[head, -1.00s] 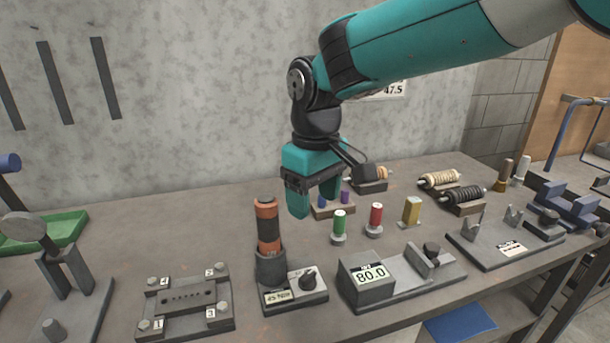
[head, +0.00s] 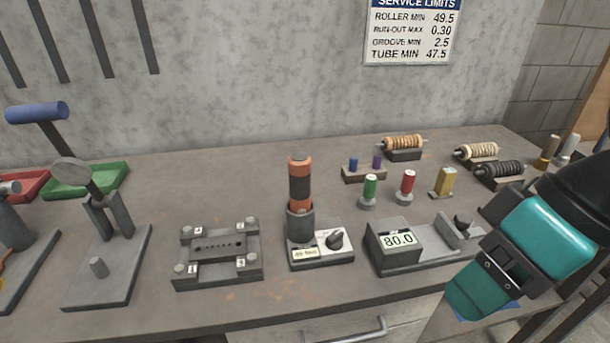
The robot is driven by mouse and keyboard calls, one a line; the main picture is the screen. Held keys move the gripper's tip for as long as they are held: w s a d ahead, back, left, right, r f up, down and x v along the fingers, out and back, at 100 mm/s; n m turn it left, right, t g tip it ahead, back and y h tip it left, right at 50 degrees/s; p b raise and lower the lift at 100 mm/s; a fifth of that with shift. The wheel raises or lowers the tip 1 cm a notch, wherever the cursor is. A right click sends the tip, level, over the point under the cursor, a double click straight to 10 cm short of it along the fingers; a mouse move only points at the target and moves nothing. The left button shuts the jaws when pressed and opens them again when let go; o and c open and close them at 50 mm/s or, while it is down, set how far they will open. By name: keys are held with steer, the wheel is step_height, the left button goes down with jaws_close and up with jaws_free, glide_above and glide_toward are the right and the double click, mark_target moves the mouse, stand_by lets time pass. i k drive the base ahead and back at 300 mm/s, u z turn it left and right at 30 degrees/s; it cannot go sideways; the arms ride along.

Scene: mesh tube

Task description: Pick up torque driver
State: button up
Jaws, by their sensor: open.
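The torque driver (head: 300,183) is an orange cylinder with a black grip band. It stands upright in a dark round holder (head: 299,225) on a base with a white label and a black knob (head: 335,240), near the middle of the workbench. My gripper (head: 485,295) is at the lower right, in front of the bench's front edge and well to the right of the driver. It is open and touches nothing that I can see. The driver is in full view except for its lower end, which is hidden in the holder.
A gauge reading 80.0 (head: 396,241) stands right of the driver, and a bolted plate (head: 219,252) left of it. Green (head: 370,190), red (head: 407,186) and yellow (head: 444,182) pieces stand behind. Rollers (head: 403,143) rest at the back right. Bench space (head: 225,185) behind the plate is clear.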

mark_target(299, 162)
steer(key=z, duration=0.05)
steer(key=k, duration=1.1)
steer(key=u, duration=0.35)
steer(key=i, duration=1.05)
steer(key=u, duration=0.25)
